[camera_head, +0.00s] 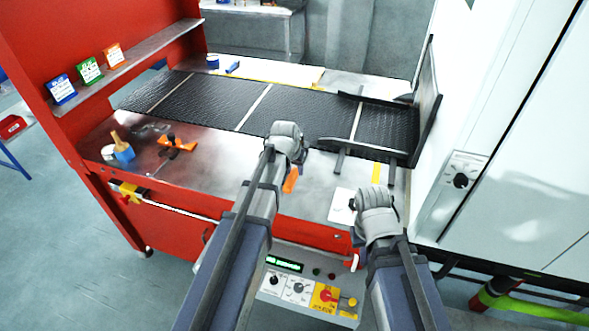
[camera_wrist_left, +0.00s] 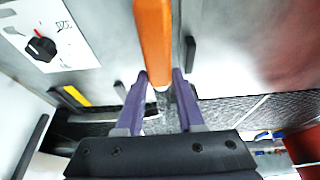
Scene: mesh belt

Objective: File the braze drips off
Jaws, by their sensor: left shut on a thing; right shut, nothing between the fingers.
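In the left wrist view the orange handle (camera_wrist_left: 153,40) runs up from between the purple fingers of the left gripper (camera_wrist_left: 160,92); the tool's other end is mostly hidden there. My right gripper (camera_head: 372,205) is shut and empty, over the bench's front right near a white dial plate (camera_head: 341,205). I cannot make out any braze drips or a brazed part.
A black mesh belt (camera_head: 205,100) crosses the bench behind my grippers, toward an upright dark plate (camera_head: 428,95) at right. An orange clamp-like thing (camera_head: 177,143) and a blue pot with a brush (camera_head: 124,154) stand at left. A control box (camera_head: 298,288) is below.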

